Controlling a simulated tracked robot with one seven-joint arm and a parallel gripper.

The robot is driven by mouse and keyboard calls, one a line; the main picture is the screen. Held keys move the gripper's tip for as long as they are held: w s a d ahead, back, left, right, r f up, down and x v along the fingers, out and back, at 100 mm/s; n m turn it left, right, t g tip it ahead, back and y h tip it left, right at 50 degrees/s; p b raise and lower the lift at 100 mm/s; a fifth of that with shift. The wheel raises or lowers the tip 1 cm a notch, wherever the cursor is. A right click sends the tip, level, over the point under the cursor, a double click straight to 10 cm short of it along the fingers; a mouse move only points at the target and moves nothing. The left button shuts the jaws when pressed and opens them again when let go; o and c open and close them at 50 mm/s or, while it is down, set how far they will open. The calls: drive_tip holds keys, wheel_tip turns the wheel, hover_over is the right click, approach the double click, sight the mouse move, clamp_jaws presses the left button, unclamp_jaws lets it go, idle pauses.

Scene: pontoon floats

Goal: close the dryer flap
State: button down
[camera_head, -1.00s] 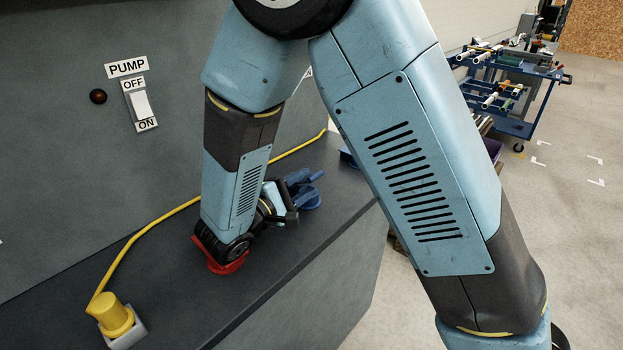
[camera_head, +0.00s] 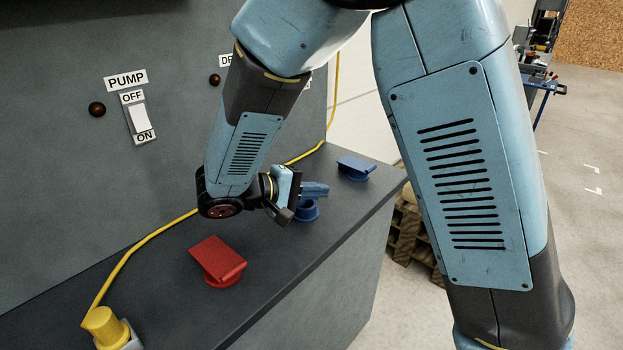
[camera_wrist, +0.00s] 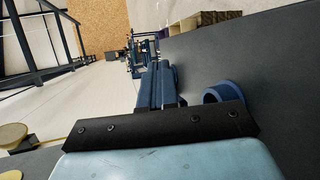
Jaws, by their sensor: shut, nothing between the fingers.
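My gripper (camera_head: 322,188) is at the end of the bent arm, low over the dark bench top. Its dark blue fingers also show in the wrist view (camera_wrist: 157,70), together and empty. A blue round collar (camera_head: 306,211) stands on the bench just below the fingers; in the wrist view the collar (camera_wrist: 226,92) lies just right of them. I cannot tell if they touch. A blue flap (camera_head: 356,167) on a round base stands farther back at the bench end. The label starting "DR" (camera_head: 226,61) is partly hidden by my arm, so which flap is the dryer's is unclear.
A red flap (camera_head: 218,259) on a round base stands nearer on the bench. A yellow plug (camera_head: 106,327) with a cable along the wall is at the front left. The PUMP switch (camera_head: 139,119) is on the grey wall panel. A pallet (camera_head: 411,231) stands beyond the bench.

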drive_tip(key=w+r+m+g+y, duration=0.4)
drive_tip(key=r+m+g+y, duration=0.2)
drive_tip(key=r+m+y, duration=0.85)
drive_tip(key=shift+m+h, duration=0.55)
drive_tip(key=shift+h, duration=0.1)
drive_tip(key=f, duration=1.3)
drive_tip(key=shift+w+a+f, duration=0.2)
drive_tip(key=shift+a, duration=0.1)
drive_tip(key=shift+s, duration=0.1)
